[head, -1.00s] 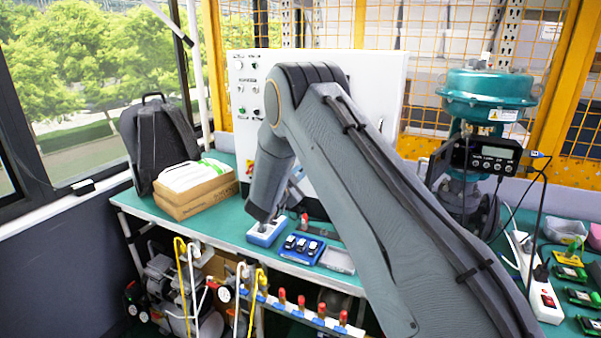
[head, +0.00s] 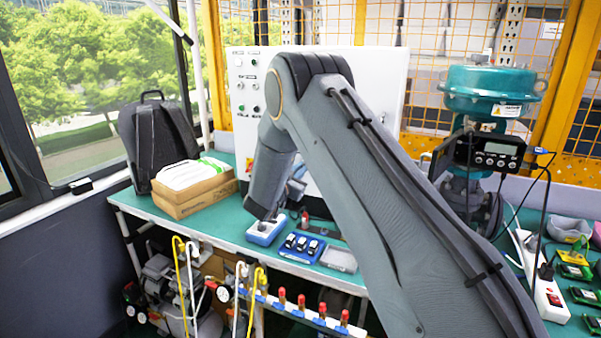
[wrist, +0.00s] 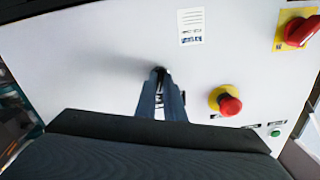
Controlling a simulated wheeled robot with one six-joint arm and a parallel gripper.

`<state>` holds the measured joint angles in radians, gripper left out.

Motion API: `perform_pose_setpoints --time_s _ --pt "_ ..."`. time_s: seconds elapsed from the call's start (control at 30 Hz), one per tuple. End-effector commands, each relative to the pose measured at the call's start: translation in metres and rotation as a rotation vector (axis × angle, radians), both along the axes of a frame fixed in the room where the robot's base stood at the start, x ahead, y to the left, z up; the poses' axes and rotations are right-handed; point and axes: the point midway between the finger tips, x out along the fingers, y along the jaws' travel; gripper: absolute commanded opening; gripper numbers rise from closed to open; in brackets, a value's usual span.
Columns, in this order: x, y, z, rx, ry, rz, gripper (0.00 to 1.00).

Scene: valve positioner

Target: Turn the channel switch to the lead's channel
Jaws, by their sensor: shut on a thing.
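In the wrist view, the two fingers of my gripper (wrist: 161,100) reach to the white cabinet face and are shut on a small dark switch knob (wrist: 159,72). Its pointer and channel marks cannot be read. In the head view, the white cabinet (head: 375,95) stands at the back of the bench. My gripper and the knob are hidden there behind my own arm. Dark leads (head: 543,215) hang from the positioner (head: 485,156) on the teal valve actuator (head: 490,90); where they end is unclear.
Beside the knob in the wrist view are a red mushroom button (wrist: 229,104), a red rotary handle (wrist: 300,32) and a green button (wrist: 275,132). In the head view, a blue box (head: 301,247), a cardboard box (head: 195,192), a backpack (head: 157,140) and a power strip (head: 547,298) stand on the bench.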

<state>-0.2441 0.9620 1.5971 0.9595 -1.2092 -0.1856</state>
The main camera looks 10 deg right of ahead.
Motion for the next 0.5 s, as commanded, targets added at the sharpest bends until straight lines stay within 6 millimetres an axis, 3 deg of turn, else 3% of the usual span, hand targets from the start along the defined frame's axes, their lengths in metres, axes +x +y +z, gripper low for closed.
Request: perform_pose_setpoints --time_s 0.5 --pt "0.0004 0.0003 0.0006 -0.332 0.240 0.000 0.00"
